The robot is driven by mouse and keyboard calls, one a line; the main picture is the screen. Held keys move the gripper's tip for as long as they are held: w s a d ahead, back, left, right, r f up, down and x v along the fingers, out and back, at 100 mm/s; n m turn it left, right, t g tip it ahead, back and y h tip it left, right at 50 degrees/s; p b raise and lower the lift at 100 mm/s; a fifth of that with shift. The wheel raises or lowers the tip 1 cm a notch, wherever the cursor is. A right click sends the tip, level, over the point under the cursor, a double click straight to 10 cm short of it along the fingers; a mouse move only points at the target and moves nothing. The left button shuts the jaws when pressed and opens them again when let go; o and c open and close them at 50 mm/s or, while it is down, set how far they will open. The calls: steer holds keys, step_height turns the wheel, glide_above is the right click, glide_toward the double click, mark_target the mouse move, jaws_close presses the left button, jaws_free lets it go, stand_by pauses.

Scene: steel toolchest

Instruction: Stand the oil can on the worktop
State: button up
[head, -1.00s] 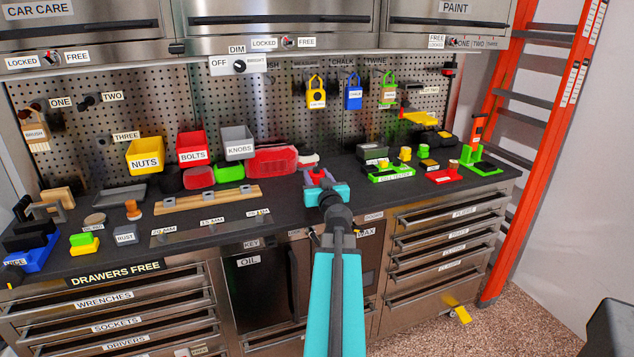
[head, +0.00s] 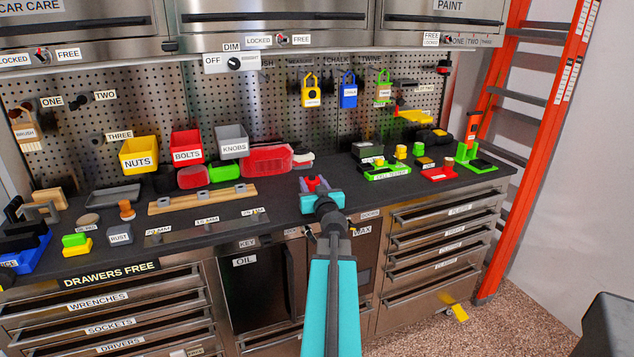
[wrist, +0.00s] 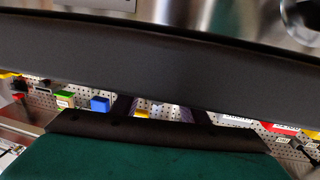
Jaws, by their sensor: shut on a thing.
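My gripper (head: 315,185) is shut on a small red thing (head: 316,184) over the front part of the dark worktop (head: 375,194). Only a little red shows between the fingers, and I cannot tell for sure whether it is the oil can or whether it touches the worktop. In the wrist view, which is upside down, the fingers (wrist: 160,108) run behind a broad dark band that looks like the worktop's front edge; their tips and the held thing are hidden. No other oil can is recognisable. A dark cabinet front labelled OIL (head: 252,285) is below the worktop.
A wooden rack (head: 200,198) lies left of my gripper. A clear red tub (head: 265,159) stands behind it to the left. A green tester stand (head: 388,173) is to the right. The worktop just right of my gripper is bare. Drawers (head: 445,230) are below right.

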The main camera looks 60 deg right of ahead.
steer(key=shift+f+b, duration=0.2)
steer(key=shift+b, duration=0.1)
steer(key=o, duration=1.2)
steer(key=shift+r+p, duration=0.3)
steer(key=shift+p, duration=0.1)
